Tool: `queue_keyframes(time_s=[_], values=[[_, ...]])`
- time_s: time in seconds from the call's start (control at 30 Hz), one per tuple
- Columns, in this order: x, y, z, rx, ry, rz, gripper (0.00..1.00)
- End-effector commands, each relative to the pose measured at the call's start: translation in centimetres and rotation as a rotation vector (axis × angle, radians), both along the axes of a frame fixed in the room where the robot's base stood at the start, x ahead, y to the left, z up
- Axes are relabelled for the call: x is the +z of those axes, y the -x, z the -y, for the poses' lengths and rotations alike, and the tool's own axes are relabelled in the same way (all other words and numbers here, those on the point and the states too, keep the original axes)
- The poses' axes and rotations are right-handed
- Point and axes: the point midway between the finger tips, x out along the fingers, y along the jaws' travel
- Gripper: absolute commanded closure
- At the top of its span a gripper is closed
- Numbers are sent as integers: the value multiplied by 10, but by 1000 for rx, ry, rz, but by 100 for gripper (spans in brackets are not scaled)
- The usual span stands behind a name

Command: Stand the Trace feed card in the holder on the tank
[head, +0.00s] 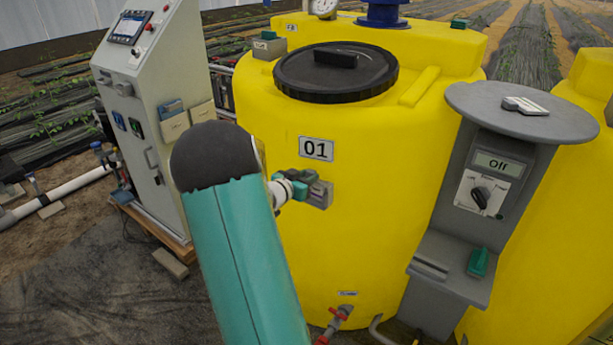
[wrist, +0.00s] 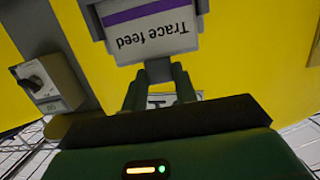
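The Trace feed card (wrist: 155,32), white with a purple stripe, shows upside down in the wrist view. Its grey tab sits between the green fingers of my gripper (wrist: 160,78), which appear to touch it on both sides. In the head view my gripper (head: 300,184) is at the front of the yellow tank (head: 390,200), just below the 01 plate (head: 316,149). Grey parts beside the card are probably the holder (wrist: 96,14); in the head view a grey piece (head: 320,197) shows there. I cannot tell whether the card is fully seated.
A grey stand (head: 480,190) with an Off display, a knob and a green piece (head: 478,262) is right of the tank. A control cabinet (head: 150,90) stands at the left. A red-handled valve (head: 338,315) is low on the tank.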

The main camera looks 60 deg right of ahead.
Motion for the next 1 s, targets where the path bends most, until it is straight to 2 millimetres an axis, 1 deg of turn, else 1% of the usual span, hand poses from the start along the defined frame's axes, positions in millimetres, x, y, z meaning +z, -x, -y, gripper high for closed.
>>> queue_keyframes(time_s=[0.03, 0.1, 0.4, 0.47, 0.57, 0.63, 1.0], values=[[0, 0, 0, 0, 0, 0, 64], [0, 0, 0, 0, 0, 0, 50], [1, 0, 0, 0, 0, 0, 50], [4, 0, 0, 0, 0, 1, 50], [15, 0, 0, -1, 2, 4, 50], [15, -4, -13, 4, 0, 0, 50], [31, -15, -90, 3, 0, 1, 50]])
